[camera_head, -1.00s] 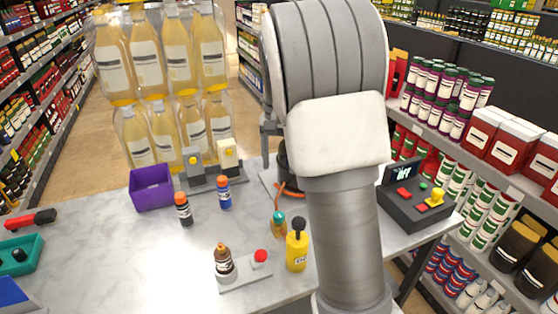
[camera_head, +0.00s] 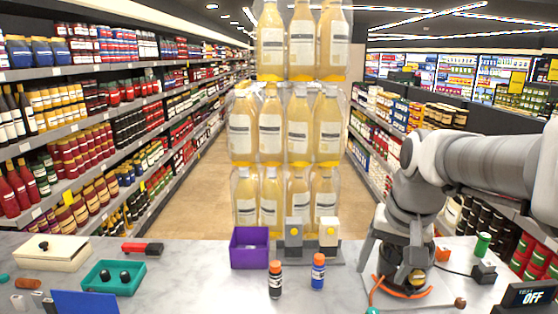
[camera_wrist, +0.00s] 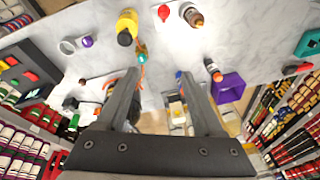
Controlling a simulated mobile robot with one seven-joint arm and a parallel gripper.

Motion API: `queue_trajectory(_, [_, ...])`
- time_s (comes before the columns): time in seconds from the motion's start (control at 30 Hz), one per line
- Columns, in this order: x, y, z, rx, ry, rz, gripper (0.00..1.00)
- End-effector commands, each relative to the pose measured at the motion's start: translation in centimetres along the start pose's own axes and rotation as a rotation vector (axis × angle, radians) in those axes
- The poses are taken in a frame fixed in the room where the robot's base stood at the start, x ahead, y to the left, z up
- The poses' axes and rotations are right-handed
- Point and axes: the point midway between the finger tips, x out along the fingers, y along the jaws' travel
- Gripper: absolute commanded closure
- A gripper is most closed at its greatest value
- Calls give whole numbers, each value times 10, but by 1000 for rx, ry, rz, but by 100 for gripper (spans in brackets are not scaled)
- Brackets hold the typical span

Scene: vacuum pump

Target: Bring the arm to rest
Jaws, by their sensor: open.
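My gripper (camera_wrist: 160,78) shows in the wrist view with its two dark fingers well apart and nothing between them. It points down at the marble table (camera_wrist: 90,50) from above. In the head view my white and grey arm comes in from the right. My gripper's fingers (camera_head: 390,258) hang over the right part of the table, in front of a small device with an orange tube (camera_head: 398,293). This device is partly hidden by my arm, and I cannot tell the exact gap between them.
A purple bin (camera_head: 250,250), an orange-capped bottle (camera_head: 275,281) and a blue bottle (camera_head: 318,272) stand mid-table. A teal tray (camera_head: 112,290) is at left. A yellow bottle (camera_wrist: 127,27) shows in the wrist view. Tall stacked bottles (camera_head: 299,130) stand behind the table.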

Motion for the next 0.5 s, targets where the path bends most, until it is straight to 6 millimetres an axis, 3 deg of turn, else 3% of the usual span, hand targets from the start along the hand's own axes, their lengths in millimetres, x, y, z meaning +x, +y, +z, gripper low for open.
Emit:
queue_trajectory(0.1, [-14, -2, 34, -85, 59, -17, 31])
queue_trajectory(0.3, [-23, 0, 85, -225, 152, -18, 31])
queue_trajectory(0.5, [-20, 5, 119, -324, 222, -4, 31])
